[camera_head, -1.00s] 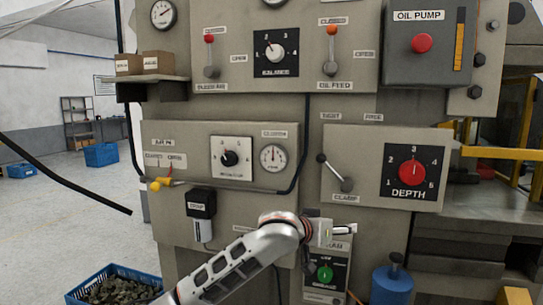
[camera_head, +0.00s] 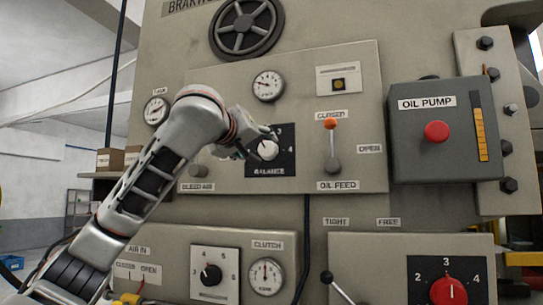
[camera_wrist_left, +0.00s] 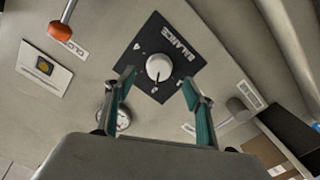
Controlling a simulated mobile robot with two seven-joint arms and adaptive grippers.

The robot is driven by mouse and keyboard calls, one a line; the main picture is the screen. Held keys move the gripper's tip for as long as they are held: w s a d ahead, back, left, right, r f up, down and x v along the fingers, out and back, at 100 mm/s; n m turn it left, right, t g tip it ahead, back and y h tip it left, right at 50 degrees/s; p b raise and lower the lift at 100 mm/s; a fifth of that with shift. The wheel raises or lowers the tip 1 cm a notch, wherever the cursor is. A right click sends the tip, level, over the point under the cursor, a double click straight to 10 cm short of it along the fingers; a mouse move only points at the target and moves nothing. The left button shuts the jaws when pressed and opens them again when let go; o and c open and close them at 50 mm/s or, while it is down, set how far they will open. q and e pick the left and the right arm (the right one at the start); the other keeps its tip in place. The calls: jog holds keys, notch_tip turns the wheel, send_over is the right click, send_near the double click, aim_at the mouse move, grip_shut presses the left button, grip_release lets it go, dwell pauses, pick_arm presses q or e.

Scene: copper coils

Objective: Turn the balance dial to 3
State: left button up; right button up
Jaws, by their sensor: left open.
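The balance dial is a round white knob (camera_head: 268,150) on a black square plate (camera_head: 285,165) labelled BALANCE. In the head view my left gripper (camera_head: 258,142) is at the dial, coming from the left and covering the plate's left part. A 4 shows at the plate's right. In the left wrist view the knob (camera_wrist_left: 159,67) lies between the two spread fingers (camera_wrist_left: 159,78). The gripper is open, with the fingertips on either side of the knob in the picture; I cannot tell whether they touch it. The knob's exact setting is too small to read. My right gripper is out of view.
The oil feed lever (camera_head: 331,145) with an orange tip stands right of the dial. A gauge (camera_head: 268,85) is above it. The bleed air control is partly hidden behind my left arm. The oil pump box (camera_head: 445,130) sticks out at the right.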

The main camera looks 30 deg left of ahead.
aim_at(265, 148)
pick_arm(q)
jog(key=shift+w+a+r+p, duration=0.3)
jog(key=shift+w, duration=0.3)
jog(key=shift+w+a+r+p, duration=0.3)
jog(key=shift+w, duration=0.25)
jog(key=p+x, duration=0.1)
jog(key=x, duration=0.2)
jog(key=shift+w, duration=0.25)
jog(key=shift+w+a+f, duration=0.1)
jog(key=shift+w+a, duration=0.05)
jog(key=shift+w, duration=0.4)
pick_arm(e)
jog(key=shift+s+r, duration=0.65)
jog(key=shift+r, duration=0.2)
pick_arm(q)
jog(key=c, duration=1.1)
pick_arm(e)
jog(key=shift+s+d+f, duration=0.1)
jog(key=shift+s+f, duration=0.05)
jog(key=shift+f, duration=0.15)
